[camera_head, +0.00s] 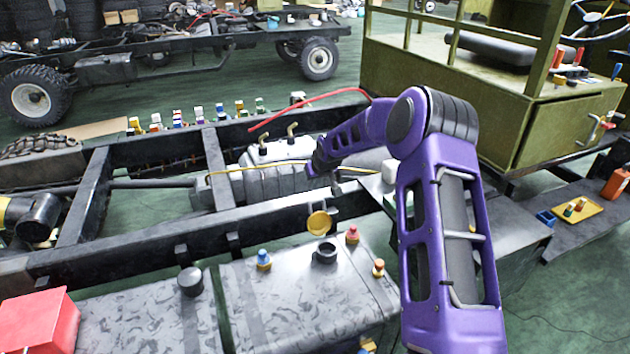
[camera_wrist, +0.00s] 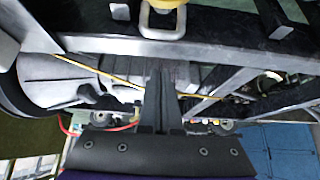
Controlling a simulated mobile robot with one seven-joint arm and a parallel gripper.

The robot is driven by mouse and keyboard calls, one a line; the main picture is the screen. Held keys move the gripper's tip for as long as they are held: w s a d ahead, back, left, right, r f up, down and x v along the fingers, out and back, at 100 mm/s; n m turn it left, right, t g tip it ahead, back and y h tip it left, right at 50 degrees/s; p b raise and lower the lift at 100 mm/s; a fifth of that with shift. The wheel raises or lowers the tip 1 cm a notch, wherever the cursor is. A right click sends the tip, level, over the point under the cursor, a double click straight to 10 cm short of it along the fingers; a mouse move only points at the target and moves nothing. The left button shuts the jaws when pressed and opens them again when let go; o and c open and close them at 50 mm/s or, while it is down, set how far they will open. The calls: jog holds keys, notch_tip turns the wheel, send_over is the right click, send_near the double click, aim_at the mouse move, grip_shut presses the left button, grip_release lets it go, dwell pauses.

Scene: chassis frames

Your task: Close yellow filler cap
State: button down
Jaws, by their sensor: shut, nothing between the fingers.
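The yellow filler cap (camera_head: 319,222) stands open and tilted up behind the black filler neck (camera_head: 325,252) on the grey tank (camera_head: 290,300). A pale metal loop shows at the cap. In the wrist view the cap (camera_wrist: 165,4) is cut off at the top edge, with the loop just below it. My gripper (camera_head: 314,168) is above and behind the cap, over the chassis frame, and apart from it. In the wrist view its dark fingers (camera_wrist: 160,72) are together with nothing between them. The filler neck is not visible in the wrist view.
A red-topped bottle (camera_head: 352,235), a blue-and-yellow one (camera_head: 263,260) and an orange-topped one (camera_head: 378,268) stand on the tank near the neck. A black cap (camera_head: 190,281) sits to the left. The frame rail (camera_head: 230,222) runs behind the tank.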

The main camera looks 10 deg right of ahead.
jog(key=shift+s+d+f, duration=0.1)
jog(key=shift+s+f, duration=0.2)
jog(key=shift+f, duration=0.6)
jog(key=shift+s+f, duration=0.3)
jog(key=shift+f, duration=0.55)
